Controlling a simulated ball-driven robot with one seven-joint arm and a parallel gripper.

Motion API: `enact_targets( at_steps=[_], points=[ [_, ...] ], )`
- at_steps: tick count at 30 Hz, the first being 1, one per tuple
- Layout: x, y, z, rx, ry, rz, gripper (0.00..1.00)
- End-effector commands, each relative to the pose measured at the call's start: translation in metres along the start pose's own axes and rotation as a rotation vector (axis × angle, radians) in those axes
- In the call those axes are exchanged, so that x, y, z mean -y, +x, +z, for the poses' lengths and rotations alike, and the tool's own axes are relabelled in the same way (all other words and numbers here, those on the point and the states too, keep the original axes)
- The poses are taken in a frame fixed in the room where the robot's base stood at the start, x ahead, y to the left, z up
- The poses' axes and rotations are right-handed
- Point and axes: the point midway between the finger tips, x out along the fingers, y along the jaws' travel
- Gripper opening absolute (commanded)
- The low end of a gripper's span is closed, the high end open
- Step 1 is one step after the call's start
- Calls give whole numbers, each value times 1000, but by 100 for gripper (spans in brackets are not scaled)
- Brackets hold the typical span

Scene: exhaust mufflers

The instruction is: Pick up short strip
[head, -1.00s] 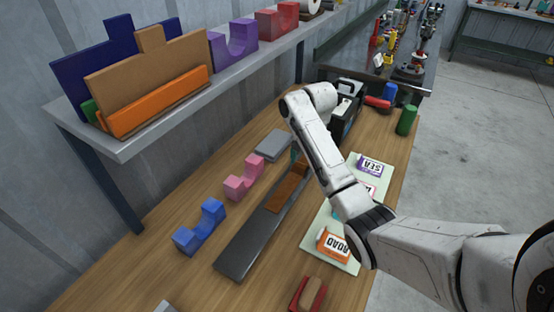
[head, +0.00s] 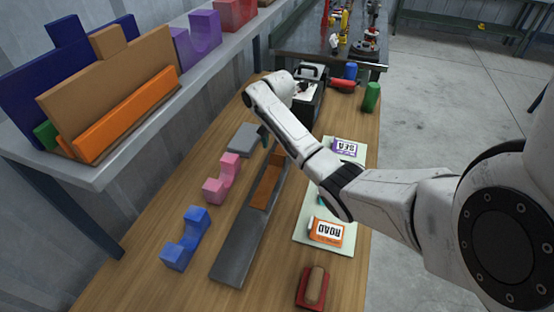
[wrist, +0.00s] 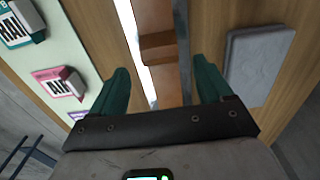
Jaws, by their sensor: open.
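A brown strip (head: 266,186) lies in the far half of the long dark grey tray (head: 236,248) on the wooden bench. In the wrist view the brown material (wrist: 152,15) has a step, with a raised brown block edge (wrist: 158,46) ahead of the jaws; I cannot tell which piece is the short strip. My gripper (wrist: 163,75) is open, its two green fingers spread either side of the tray's line, with nothing held. In the head view the gripper (head: 264,134) is mostly hidden behind my arm, near the strip's far end.
A grey slab (head: 241,139), a pink block (head: 222,178) and a blue block (head: 186,238) stand left of the tray. A pale mat (head: 312,246) with labelled boxes lies right. A red holder (head: 312,298) is near the front. A shelf (head: 110,165) overhangs the left.

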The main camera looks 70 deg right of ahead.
Motion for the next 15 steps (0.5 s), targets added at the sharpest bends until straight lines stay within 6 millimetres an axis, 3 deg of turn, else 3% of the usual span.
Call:
enact_targets(
  at_steps=[7, 15],
  points=[
    [0, 34, 2, 2, 0, 3, 79],
    [1, 40, 2, 0, -1, 1, 79]
  ],
)
